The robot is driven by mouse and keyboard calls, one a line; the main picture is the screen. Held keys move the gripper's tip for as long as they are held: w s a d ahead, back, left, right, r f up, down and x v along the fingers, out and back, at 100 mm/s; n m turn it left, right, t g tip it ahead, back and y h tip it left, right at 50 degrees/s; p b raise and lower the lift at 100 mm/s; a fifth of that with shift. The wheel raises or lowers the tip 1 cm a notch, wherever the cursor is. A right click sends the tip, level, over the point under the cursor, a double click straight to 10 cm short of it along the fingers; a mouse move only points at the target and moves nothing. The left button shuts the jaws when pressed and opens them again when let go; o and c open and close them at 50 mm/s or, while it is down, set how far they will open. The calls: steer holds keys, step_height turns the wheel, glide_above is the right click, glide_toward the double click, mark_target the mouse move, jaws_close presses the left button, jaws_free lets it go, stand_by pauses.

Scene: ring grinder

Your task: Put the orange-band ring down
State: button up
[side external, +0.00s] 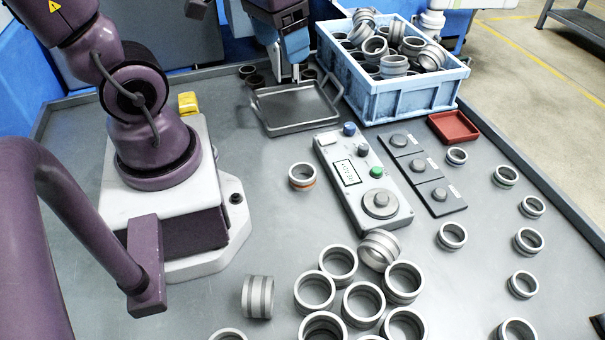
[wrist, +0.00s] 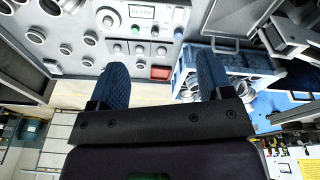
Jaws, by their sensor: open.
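The orange-band ring (side external: 302,177) sits flat and upright on the grey bench, left of the white control panel, with its orange band low on its side. It stands apart from the other rings, and nothing holds it. I cannot pick out the orange-band ring in the wrist view.
A blue crate (side external: 415,102) full of rings stands at the back right, beside the grey tray (side external: 296,128). The control panel (side external: 335,160) and a red tray (side external: 453,127) are nearby. Several rings crowd the front bench; others line the right. Bench left of the panel is mostly clear.

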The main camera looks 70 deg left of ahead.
steer(key=a+f+n+g+h, duration=0.3)
steer(key=a+f+n, duration=0.1)
steer(key=f, duration=0.3)
steer(key=n+t+h, duration=0.4)
steer(key=n+h, duration=0.6)
steer(key=n, duration=0.3)
glide_toward(310, 182)
steer(key=s, duration=0.4)
steer(key=shift+s+d+r, duration=0.1)
steer(key=shift+s+r, duration=0.05)
steer(key=shift+r, duration=0.1)
steer(key=shift+w+a+f+n+t, duration=0.2)
steer(key=shift+w+n+t, duration=0.25)
steer(key=shift+w+n, duration=0.1)
steer(key=shift+w+a+f+n+t, duration=0.25)
steer(key=shift+w+n+t, duration=0.2)
steer(key=shift+w+n, duration=0.15)
steer(key=shift+w+d+y, duration=0.1)
steer(key=shift+w+y, duration=0.2)
steer(key=shift+t, duration=0.3)
steer(key=x, duration=0.7)
steer(key=shift+f, duration=0.2)
